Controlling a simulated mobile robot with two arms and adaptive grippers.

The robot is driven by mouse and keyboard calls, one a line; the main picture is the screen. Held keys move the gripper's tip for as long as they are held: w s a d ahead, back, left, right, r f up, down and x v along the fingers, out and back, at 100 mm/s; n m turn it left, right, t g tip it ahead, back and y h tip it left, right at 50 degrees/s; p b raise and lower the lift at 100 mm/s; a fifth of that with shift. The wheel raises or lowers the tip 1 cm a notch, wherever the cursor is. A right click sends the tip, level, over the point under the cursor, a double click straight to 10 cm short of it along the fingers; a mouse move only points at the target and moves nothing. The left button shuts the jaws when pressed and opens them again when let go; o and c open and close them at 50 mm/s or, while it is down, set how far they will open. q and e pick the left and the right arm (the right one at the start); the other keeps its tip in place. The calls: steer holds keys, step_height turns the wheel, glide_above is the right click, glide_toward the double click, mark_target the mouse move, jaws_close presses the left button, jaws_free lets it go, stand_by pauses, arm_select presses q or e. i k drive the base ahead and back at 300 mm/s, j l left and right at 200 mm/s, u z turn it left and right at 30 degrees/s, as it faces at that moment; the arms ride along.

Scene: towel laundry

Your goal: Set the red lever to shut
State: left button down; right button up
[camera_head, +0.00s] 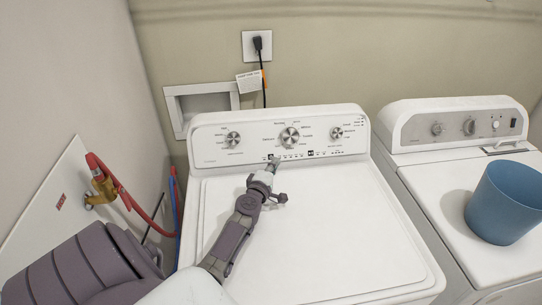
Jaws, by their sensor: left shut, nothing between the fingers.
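A brass valve (100,191) sits on the white panel at the left wall. A red part (93,162) stands at its upper end; I cannot clearly tell the lever from the red hose (138,207) that runs down to the right from there. My left gripper (273,163) is shut and empty. It is in front of the control panel of the left machine, above its lid, well to the right of the valve and apart from it. I cannot tell whether its tips touch the panel. My right gripper is not in view.
A white washer (330,215) with knobs fills the middle. A second white machine (455,175) stands to its right with a blue bucket (505,202) on top. A recessed wall box (172,105) and an outlet with a black cord (257,45) are behind. A blue hose (178,208) hangs left of the washer.

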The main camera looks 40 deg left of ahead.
mark_target(121, 191)
steer(key=k+l, duration=0.55)
steer(key=l, duration=0.15)
steer(key=k+l, duration=0.6)
steer(key=l, duration=0.15)
